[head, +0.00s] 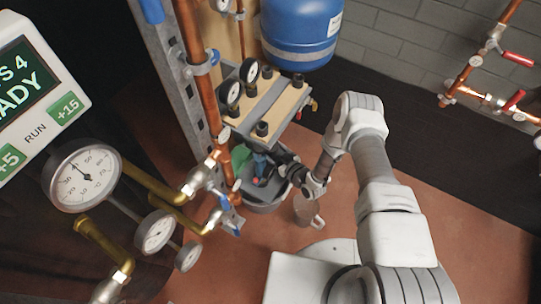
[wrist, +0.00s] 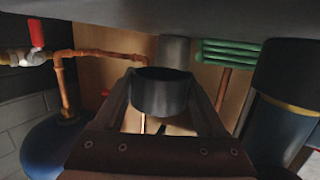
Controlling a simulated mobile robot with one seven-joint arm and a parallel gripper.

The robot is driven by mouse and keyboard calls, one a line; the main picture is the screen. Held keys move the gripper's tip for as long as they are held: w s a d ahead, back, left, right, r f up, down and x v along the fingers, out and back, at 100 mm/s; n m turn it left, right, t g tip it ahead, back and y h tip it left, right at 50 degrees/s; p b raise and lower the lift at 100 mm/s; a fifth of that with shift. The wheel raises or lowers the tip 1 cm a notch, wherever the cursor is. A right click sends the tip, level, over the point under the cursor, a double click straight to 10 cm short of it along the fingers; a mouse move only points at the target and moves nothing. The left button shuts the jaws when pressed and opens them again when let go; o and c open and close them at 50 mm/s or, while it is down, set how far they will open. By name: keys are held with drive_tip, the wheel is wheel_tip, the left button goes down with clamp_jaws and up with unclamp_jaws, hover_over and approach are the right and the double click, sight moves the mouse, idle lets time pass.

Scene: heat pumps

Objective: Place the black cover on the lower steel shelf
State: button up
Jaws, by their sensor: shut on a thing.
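The black cover (wrist: 160,95) is a short dark cylinder. In the wrist view my gripper (wrist: 163,108) is shut on it, with one finger on either side. In the head view my gripper (head: 285,165) reaches in from the right, just below and in front of a rack; the cover is too small and dark there to make out clearly. A grey surface (wrist: 150,15) spans the top of the wrist view, above the cover. I cannot tell whether it belongs to the steel shelf. The lower steel shelf cannot be clearly made out in the head view.
The rack's top (head: 268,108) bears gauges and several black fittings. A grey tub (head: 266,197) stands below, and a mug (head: 306,210) nearby. Copper pipes (head: 203,85) and a blue tank (head: 300,30) stand close by. A green ribbed thing (wrist: 228,53) shows in the wrist view.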

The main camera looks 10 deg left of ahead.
sight(271, 155)
drive_tip(key=shift+f+b, duration=0.95)
drive_tip(key=shift+f, duration=1)
drive_tip(key=shift+f, duration=0.15)
drive_tip(key=o, duration=1.3)
drive_tip(key=shift+r, duration=0.2)
drive_tip(key=shift+s+d, duration=0.1)
